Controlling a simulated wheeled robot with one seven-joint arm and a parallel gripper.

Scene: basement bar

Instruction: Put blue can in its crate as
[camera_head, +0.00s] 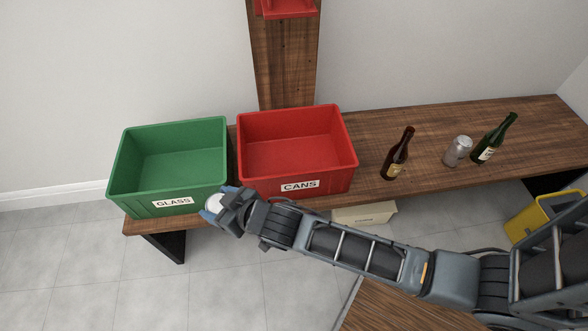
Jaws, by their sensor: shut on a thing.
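My gripper (222,206) is shut on the blue can (214,203), whose pale silvery end shows between the jaws, with blue at the edges. Most of the can is hidden by the gripper. In the picture the gripper is just below the near right corner of the green crate, left of and below the red crate. The red crate (323,179), labelled CANS, stands on the wooden bench and looks empty inside. The height of the can relative to the crate rims is hard to tell.
The green crate (140,197), labelled GLASS, stands left of the red one and looks empty. A brown bottle (396,158), a silver can (457,151) and a green bottle (493,142) stand on the bench (540,127) to the right. A yellow bin (532,219) stands at the far right.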

